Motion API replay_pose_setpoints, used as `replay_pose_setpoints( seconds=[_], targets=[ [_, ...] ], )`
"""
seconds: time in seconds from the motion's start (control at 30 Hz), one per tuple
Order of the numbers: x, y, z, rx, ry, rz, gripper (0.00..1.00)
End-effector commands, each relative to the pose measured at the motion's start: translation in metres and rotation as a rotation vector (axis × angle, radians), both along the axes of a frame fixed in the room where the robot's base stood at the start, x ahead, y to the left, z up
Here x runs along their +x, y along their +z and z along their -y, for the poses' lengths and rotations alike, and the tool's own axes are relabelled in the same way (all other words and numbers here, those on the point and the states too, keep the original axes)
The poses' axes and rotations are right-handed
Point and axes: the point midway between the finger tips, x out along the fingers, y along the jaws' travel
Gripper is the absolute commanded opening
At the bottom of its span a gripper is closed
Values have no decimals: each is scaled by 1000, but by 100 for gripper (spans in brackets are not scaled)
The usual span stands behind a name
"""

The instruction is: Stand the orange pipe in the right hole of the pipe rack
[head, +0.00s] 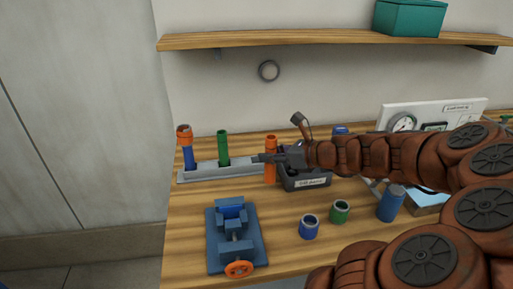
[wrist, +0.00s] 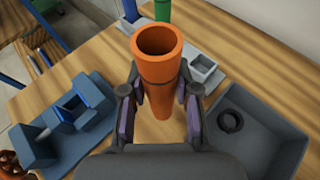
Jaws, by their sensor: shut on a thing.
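The orange pipe (head: 271,170) is upright in my gripper (head: 264,157), in front of the right end of the grey pipe rack (head: 240,169). In the wrist view, the fingers of my gripper (wrist: 160,98) close on both sides of the orange pipe (wrist: 158,68), whose open top faces the camera. The rack's right hole, a square socket (wrist: 204,66), shows empty beyond and right of the pipe. A green pipe (head: 223,147) stands in the middle hole. A blue pipe (head: 188,157) with an orange top piece stands in the left hole. I cannot tell whether the orange pipe's lower end touches the table.
A dark grey bin (head: 305,181) stands close right of the pipe, also in the wrist view (wrist: 262,130). A blue vise (head: 233,235) is at the front left. Blue (head: 309,228) and green (head: 340,212) cups stand in front. A shelf (head: 300,40) runs above.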

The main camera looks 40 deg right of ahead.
Motion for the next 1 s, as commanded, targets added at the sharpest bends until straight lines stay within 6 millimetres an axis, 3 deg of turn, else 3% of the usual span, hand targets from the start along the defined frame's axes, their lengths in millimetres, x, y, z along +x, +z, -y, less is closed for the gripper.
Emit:
replay_pose_setpoints(
  seconds=[0.7,1.0],
  targets=[
    [101,-10,35,1,1,-2,0],
    [120,-12,43,0,0,0,0]
  ],
)
